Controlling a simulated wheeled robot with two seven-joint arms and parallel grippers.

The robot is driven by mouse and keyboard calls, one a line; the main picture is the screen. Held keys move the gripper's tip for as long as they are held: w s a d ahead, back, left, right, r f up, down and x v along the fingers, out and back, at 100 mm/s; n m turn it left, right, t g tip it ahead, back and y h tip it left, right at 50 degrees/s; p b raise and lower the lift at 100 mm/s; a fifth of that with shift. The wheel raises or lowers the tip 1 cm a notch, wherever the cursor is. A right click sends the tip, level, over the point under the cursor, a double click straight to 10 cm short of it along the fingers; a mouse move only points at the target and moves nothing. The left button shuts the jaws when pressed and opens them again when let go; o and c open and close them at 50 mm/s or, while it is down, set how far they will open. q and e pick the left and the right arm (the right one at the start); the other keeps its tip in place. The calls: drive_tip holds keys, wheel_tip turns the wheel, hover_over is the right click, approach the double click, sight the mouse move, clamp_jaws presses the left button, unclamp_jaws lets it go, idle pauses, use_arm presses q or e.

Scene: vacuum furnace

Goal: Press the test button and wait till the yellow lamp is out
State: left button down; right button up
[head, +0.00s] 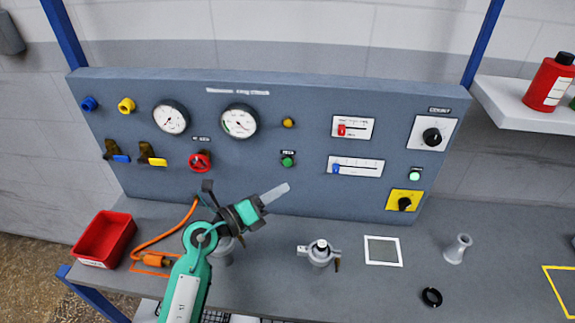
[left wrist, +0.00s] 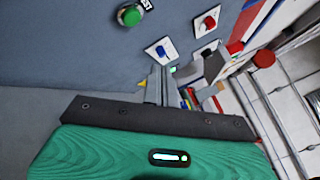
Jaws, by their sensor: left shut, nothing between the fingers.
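The green test button (head: 288,161) sits under its label on the grey upright panel. It also shows near the top of the left wrist view (left wrist: 130,15). The round yellow lamp (head: 289,123) is straight above the button. It looks dull amber, and I cannot tell whether it is lit. My left gripper (head: 286,187) is shut and empty, its pale fingers pointing right and slightly up. In the head view its tips are just below the button and look apart from it. The fingers also show in the left wrist view (left wrist: 160,85). My right gripper is not in view.
The panel (head: 240,185) also carries gauges, a red knob (head: 200,161), red and blue sliders (head: 336,169) and black rotary knobs. A grey valve-like fitting (head: 320,253), a red bin (head: 105,238) and an orange cable (head: 170,236) are on the bench. A shelf with bottles is at right.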

sight(288, 163)
use_arm(q)
drive_tip(key=shift+w+d+b, duration=0.1)
drive_tip(key=shift+w+b, duration=0.25)
drive_tip(key=shift+w, duration=2.5)
drive_tip(key=shift+w, duration=0.15)
drive_tip(key=shift+w, duration=0.3)
drive_tip(key=shift+w+p, duration=0.3)
drive_tip(key=shift+w, duration=0.05)
drive_tip(key=shift+s, duration=0.1)
idle(0.4)
drive_tip(key=shift+s+p, duration=0.45)
drive_tip(key=shift+s, duration=0.3)
